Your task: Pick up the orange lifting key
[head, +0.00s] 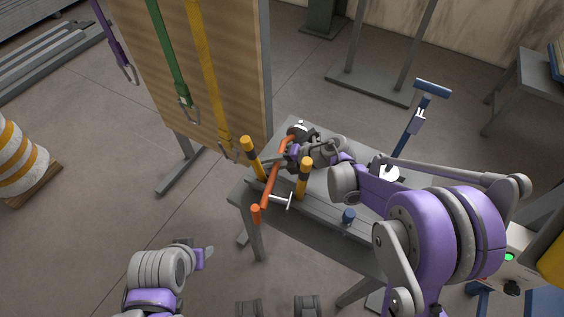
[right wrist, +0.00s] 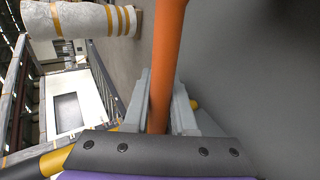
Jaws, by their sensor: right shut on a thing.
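The orange lifting key (head: 269,183) is a long bar that slants over the left end of the grey bench (head: 321,213). My right gripper (head: 291,158) is shut around its upper part. The right wrist view shows the orange bar (right wrist: 167,55) between the two grey fingers of the right gripper (right wrist: 160,100). Part of the key is hidden by the gripper. I cannot tell whether the key touches the bench. My left gripper (head: 207,254) is at the lower left, away from the bench; its finger opening is not clear.
Two yellow-topped posts (head: 252,158) (head: 304,178) stand on either side of the key. A wooden panel (head: 215,60) with hanging straps stands behind.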

